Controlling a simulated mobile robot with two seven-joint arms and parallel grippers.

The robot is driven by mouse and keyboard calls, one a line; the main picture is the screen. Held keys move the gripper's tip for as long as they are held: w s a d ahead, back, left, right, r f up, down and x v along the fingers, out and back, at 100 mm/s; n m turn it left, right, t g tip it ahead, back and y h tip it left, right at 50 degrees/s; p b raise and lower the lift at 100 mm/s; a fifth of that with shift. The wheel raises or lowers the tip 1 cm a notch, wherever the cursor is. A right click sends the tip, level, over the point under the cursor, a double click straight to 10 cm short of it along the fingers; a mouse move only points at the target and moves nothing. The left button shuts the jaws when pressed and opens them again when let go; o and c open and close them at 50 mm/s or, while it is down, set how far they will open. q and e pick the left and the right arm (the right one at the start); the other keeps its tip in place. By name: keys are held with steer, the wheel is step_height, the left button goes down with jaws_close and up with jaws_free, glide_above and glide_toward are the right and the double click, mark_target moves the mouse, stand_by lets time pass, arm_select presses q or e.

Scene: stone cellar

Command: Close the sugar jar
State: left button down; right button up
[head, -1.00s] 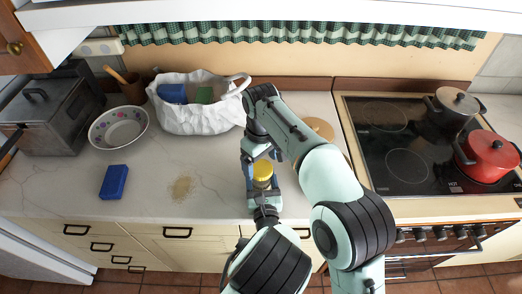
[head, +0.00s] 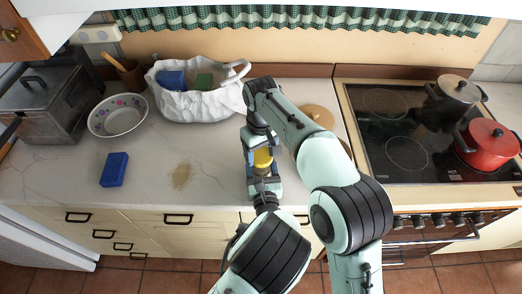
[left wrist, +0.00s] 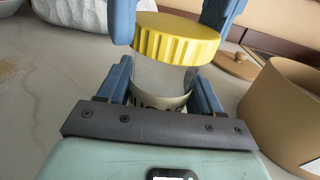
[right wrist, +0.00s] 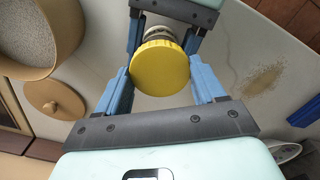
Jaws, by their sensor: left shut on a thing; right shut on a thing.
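The sugar jar is a clear jar (left wrist: 160,80) with dark lettering, and its ribbed yellow lid (left wrist: 177,38) sits on its top. The lid also shows in the head view (head: 263,158) and from above in the right wrist view (right wrist: 160,68). My left gripper (left wrist: 160,92) is shut around the lower part of the jar. My right gripper (right wrist: 162,80) is shut on the lid, one blue finger on each side. In the head view my right arm partly covers the jar. How tightly the lid sits on the rim I cannot tell.
A tan canister (right wrist: 22,66) stands open close to the jar, its wooden lid (right wrist: 55,98) beside it. A white bag (head: 195,106), a patterned bowl (head: 118,116), a blue sponge (head: 114,169) and a brown spill (head: 181,176) lie left. The stove (head: 405,155) is at right.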

steer(key=shift+m, duration=0.4)
steer(key=o, duration=1.2)
steer(key=shift+c, duration=0.2)
steer(key=shift+r, duration=2.3)
steer(key=shift+c, duration=0.3)
steer(key=shift+r+n, duration=1.7)
steer(key=shift+r, duration=0.05)
